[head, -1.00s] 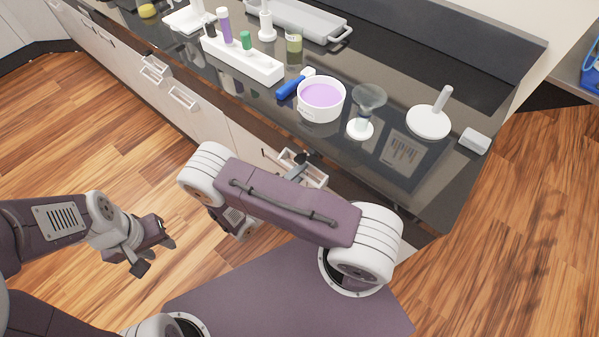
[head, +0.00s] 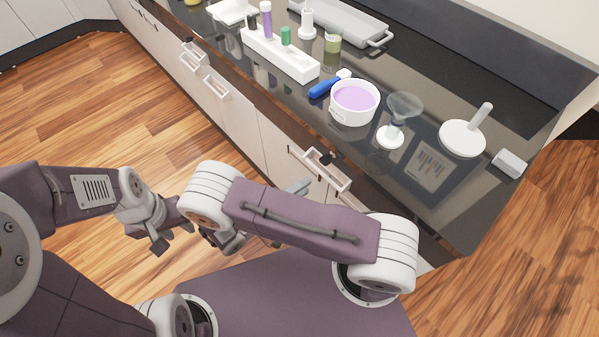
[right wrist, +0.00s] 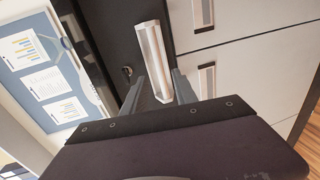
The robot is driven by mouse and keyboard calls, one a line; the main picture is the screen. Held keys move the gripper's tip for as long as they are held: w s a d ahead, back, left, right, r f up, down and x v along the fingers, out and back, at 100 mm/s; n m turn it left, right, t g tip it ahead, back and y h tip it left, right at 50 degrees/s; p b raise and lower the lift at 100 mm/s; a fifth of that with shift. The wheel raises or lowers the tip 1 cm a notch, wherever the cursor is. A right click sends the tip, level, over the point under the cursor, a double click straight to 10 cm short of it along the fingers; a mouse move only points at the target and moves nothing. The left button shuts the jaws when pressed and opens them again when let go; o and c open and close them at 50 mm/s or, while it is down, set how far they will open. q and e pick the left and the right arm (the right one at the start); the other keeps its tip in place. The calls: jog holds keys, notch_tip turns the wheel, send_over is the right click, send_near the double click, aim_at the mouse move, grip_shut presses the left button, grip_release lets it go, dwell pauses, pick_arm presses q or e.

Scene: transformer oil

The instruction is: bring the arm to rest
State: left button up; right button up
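My left gripper (head: 173,237) hangs over the wooden floor at the left of the head view, with its fingers apart and nothing between them. It is close to my right arm in the picture. My right gripper (right wrist: 159,84) shows in the right wrist view with its two grey fingers apart. A white bar handle (right wrist: 152,55) of the cabinet front appears between and beyond the fingers. Whether they touch the handle I cannot tell. In the head view my right arm's links hide most of the right gripper, low at the cabinet front.
The dark counter (head: 490,205) holds a white bowl of purple liquid (head: 354,100), a funnel on a stand (head: 403,108), a blue-handled tool (head: 325,88), a white rack (head: 282,56), a beaker (head: 332,52) and a grey tray (head: 345,22). Cabinet handles (head: 217,85) stick out below.

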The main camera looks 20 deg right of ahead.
jog(key=s+d+r+m+g+y+p, duration=0.45)
jog(key=s+r+g+y, duration=0.35)
jog(key=g, duration=0.2)
notch_tip(320, 180, up, 8)
jog(key=w+a+t+y+p, duration=0.1)
jog(key=w+t+y+p, duration=0.1)
jog(key=t+y, duration=0.3)
jog(key=shift+w+f+y, duration=0.15)
jog(key=shift+w+y, duration=0.25)
jog(key=shift+y, duration=0.5)
jog(key=shift+w+a, duration=0.1)
jog(key=shift+w, duration=0.05)
jog(key=shift+c, duration=0.3)
